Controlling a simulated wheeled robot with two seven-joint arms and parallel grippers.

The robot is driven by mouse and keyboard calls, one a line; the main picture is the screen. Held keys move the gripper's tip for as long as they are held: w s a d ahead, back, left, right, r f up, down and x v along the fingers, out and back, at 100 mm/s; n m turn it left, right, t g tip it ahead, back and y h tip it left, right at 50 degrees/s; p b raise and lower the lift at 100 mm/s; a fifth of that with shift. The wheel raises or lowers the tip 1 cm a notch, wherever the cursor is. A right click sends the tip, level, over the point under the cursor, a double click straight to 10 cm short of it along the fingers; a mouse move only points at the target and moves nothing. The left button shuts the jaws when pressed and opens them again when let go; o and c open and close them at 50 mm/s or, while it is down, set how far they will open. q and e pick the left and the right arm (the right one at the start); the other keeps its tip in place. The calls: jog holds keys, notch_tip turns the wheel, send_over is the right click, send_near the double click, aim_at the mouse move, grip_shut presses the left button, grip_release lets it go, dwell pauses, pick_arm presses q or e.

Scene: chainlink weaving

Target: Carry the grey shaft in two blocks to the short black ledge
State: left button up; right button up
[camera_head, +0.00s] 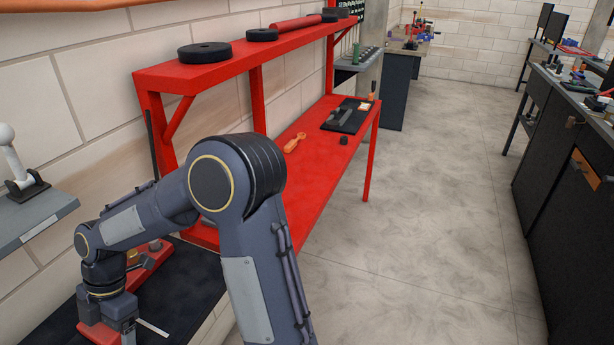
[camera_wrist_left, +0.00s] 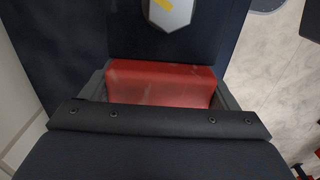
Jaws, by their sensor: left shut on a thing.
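My left gripper (camera_head: 112,314) points down at the lower left of the head view, over a black surface (camera_head: 190,285). It is shut on a red block (camera_head: 98,333), cut off by the bottom edge. In the left wrist view the red block (camera_wrist_left: 160,84) sits between the dark jaws. Another red piece (camera_head: 155,258) with a small greyish end stands farther back on the black surface, partly behind my arm. I cannot make out the grey shaft clearly. I cannot tell whether this black surface is the short ledge. My right gripper is out of view.
A red bench (camera_head: 318,165) with an upper shelf (camera_head: 235,66) runs along the wall. It carries an orange tool (camera_head: 294,143) and a black tray (camera_head: 340,122). A grey shelf (camera_head: 40,215) juts out at left. The floor (camera_head: 430,220) is clear; dark cabinets (camera_head: 555,190) stand right.

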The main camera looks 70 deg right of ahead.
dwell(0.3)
pick_arm(q)
jog(key=o, duration=2)
jog(key=shift+c, duration=0.2)
jog(key=shift+s+f, duration=0.1)
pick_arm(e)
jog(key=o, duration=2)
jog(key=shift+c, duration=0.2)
pick_arm(q)
jog(key=shift+r, duration=0.2)
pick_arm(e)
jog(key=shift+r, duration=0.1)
pick_arm(q)
jog(key=shift+r+p, duration=4.85)
jog(key=shift+r, duration=0.05)
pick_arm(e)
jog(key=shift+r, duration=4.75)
